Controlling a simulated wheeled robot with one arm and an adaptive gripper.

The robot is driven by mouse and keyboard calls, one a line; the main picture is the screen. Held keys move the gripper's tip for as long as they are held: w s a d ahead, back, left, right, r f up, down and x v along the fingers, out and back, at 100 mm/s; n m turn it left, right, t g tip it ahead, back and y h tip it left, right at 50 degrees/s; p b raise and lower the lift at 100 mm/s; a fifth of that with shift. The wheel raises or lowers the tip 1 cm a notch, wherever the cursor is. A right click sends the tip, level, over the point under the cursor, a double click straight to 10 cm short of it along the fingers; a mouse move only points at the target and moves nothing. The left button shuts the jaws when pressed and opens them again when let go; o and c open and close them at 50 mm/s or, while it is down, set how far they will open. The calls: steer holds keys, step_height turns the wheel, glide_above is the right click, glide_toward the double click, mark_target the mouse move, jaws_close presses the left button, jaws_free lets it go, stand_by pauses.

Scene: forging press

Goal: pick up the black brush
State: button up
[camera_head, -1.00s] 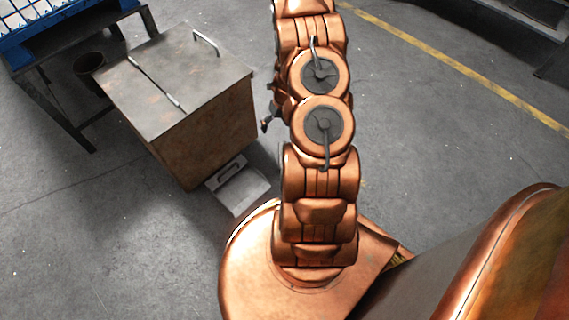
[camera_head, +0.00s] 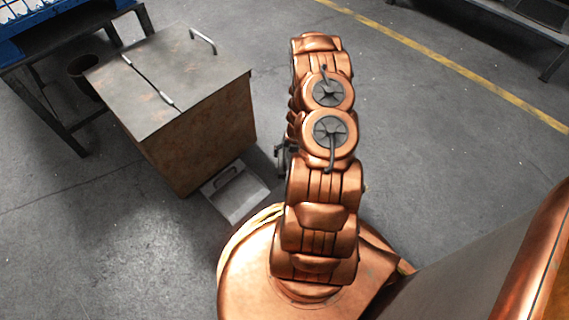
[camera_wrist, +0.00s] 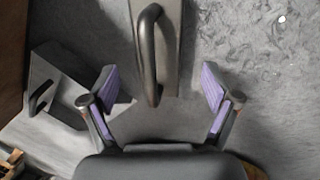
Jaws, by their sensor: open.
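The brush (camera_wrist: 148,50) shows at the top middle of the wrist view, with a dark curved handle over a flat grey body. Its far end is cut off by the frame. I cannot pick it out in the head view. My gripper (camera_wrist: 159,82) is open, its purple-padded fingers apart on either side of the handle's near end. I cannot tell the height gap, and the fingers show no grip on it. In the head view only a small part of my gripper (camera_head: 282,156) shows beside my copper arm.
A grey dustpan (camera_head: 237,193) lies on the floor by a rusty lidded box (camera_head: 195,130); the dustpan also shows left in the wrist view (camera_wrist: 50,135). A dark table (camera_head: 55,118) with a blue crate (camera_head: 45,14) stands upper left.

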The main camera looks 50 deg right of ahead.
steer(key=f, duration=0.1)
steer(key=f+b, duration=0.1)
steer(key=f, duration=0.1)
steer(key=shift+w+a+f+b, duration=0.25)
steer(key=shift+a+f+b, duration=0.1)
steer(key=shift+f, duration=0.05)
steer(key=shift+r, duration=0.1)
steer(key=c, duration=1.5)
steer(key=shift+r, duration=0.1)
steer(key=shift+r+p, duration=0.3)
steer(key=shift+p, duration=0.05)
steer(key=r+p, duration=0.2)
steer(key=r, duration=0.1)
steer(key=shift+s+r, duration=0.1)
steer(key=shift+s, duration=0.1)
steer(key=s+d+p, duration=0.1)
steer(key=s, duration=0.4)
steer(key=s+d+p, duration=0.1)
steer(key=s+p, duration=0.1)
steer(key=s, duration=0.3)
steer(key=s+d+r+p, duration=0.1)
steer(key=s+p, duration=0.1)
steer(key=s, duration=0.3)
steer(key=shift+s+d, duration=0.1)
steer(key=shift+d, duration=0.25)
